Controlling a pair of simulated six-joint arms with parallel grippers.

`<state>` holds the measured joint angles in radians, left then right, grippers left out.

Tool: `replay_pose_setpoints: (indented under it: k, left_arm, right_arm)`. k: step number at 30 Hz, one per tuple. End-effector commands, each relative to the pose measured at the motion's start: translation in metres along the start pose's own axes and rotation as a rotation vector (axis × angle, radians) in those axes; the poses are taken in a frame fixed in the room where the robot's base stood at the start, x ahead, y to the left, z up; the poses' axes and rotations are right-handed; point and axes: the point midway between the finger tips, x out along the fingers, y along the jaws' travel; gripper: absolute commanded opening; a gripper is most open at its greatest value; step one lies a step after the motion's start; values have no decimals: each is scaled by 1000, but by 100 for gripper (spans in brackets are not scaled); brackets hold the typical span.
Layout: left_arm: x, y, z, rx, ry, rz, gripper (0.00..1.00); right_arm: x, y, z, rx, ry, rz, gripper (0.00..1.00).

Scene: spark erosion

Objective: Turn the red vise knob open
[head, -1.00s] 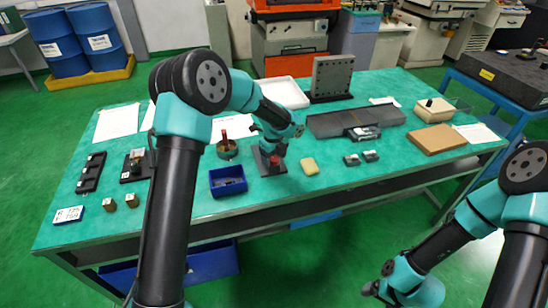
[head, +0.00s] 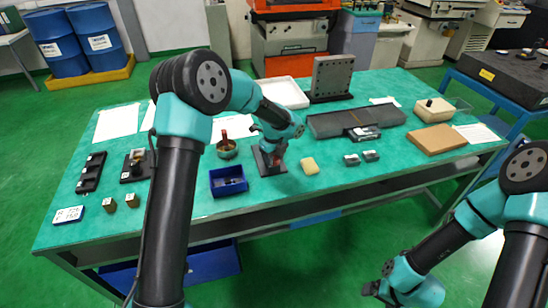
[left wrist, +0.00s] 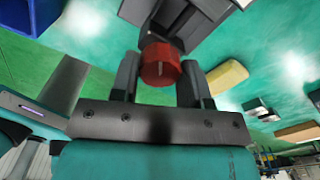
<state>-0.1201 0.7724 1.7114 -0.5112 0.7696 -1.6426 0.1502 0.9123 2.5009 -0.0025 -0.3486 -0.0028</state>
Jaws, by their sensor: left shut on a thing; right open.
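The red vise knob (left wrist: 160,64) sits between the two fingers of my left gripper (left wrist: 160,82) in the left wrist view, with a pale line on its face. The dark grey vise (left wrist: 180,20) is behind the knob. In the head view my left gripper (head: 273,158) is down at the vise (head: 266,168), near the front middle of the green table, and mostly hides the knob. My left gripper is shut on the knob. My right gripper (head: 378,288) is open and empty, low in front of the table, away from the vise.
A blue bin (head: 228,187) stands left of the vise, and a round tin (head: 227,153) with a red-handled tool is behind it. A yellow block (head: 309,166) lies close on the right. Small metal blocks (head: 361,158) are further right.

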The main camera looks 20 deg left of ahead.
Motion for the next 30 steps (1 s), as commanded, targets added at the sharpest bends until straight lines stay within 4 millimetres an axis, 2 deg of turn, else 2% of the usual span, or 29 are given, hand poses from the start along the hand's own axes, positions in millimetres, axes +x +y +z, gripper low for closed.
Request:
replay_pose_setpoints:
  k: [13,30]
  left_arm:
    - [0,0,0,-169,0,0,18]
    - [0,0,0,-682,0,0,18]
  right_arm:
    - [0,0,0,0,0,0,86]
    - [0,0,0,0,0,0,86]
